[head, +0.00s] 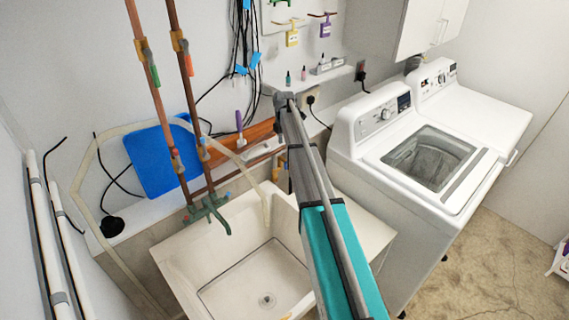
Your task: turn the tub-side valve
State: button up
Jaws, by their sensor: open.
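Two copper pipes (188,88) run down the wall at the left of the head view, with several small valves on them. An upper valve has a green handle (154,74) and another a red handle (187,63). A green faucet (213,207) sits over the pale tub (225,272). I cannot tell which valve is the tub-side one. My arm reaches up past the tub's right side. I cannot make out my gripper or its fingers; nothing shows touching a valve.
A white washer (365,125) with a glass lid and a second white machine (455,90) stand at right. A blue board (155,160), a pale hose (93,180) and dark cables surround the pipes. A shelf (318,78) holds small bottles.

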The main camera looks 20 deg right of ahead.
aim_at(285, 164)
jog(key=shift+w+d+r+n, duration=0.15)
jog(key=shift+w+d+n, duration=0.2)
jog(key=shift+w, duration=0.2)
notch_tip(285, 164, down, 14)
jog(key=b, duration=1.3)
jog(key=shift+r+b, duration=0.1)
jog(key=shift+b, duration=0.3)
dwell(0.3)
grip_shut()
